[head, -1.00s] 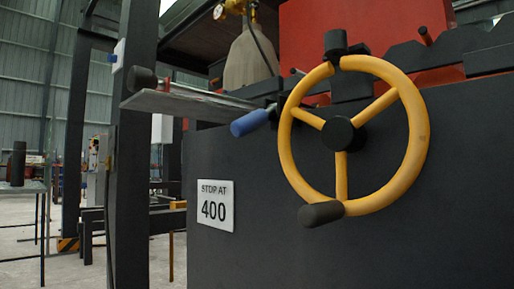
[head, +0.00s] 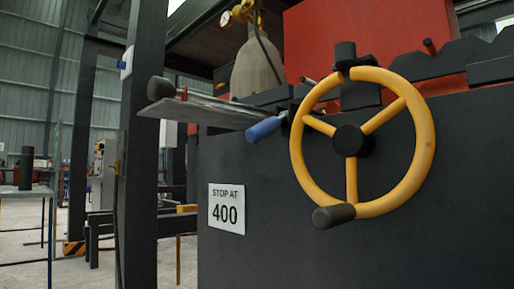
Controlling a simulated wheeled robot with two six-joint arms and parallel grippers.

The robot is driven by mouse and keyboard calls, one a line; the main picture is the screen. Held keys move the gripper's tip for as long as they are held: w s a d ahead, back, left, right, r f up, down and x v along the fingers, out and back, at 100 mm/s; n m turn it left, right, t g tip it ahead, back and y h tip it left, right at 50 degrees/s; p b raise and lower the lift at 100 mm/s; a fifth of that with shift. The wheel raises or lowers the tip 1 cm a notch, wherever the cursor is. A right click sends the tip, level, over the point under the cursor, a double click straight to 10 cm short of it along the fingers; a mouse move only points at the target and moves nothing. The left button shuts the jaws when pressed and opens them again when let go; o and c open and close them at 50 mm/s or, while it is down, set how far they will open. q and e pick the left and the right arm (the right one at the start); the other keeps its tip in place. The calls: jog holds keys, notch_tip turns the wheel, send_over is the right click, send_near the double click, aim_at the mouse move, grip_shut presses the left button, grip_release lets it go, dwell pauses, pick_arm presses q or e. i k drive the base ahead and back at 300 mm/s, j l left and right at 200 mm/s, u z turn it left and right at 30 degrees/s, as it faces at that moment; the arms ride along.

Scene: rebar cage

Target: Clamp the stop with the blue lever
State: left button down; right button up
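The blue lever (head: 265,129) sticks out to the lower left from a dark pivot, just left of the yellow handwheel (head: 424,150). It tilts down toward its blue end. The stop itself I cannot clearly make out; dark parts near the lever's pivot are partly hidden by the wheel rim. A white sign (head: 227,208) reading "STOP AT 400" is on the dark machine front below the lever. Neither of my grippers shows in the head view.
A flat grey plate (head: 200,113) juts out left of the lever, with a dark round knob (head: 161,89) above it. A dark upright post (head: 140,150) stands to the left. The wheel has a dark handle (head: 333,215) at its lower left. A side table (head: 28,190) stands far left.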

aim_at(255, 134)
jog(key=k+j, duration=0.35)
jog(key=j, duration=0.15)
jog(key=k+j, duration=0.3)
jog(key=j, duration=0.2)
jog(key=k+j, duration=0.35)
jog(key=j, duration=0.15)
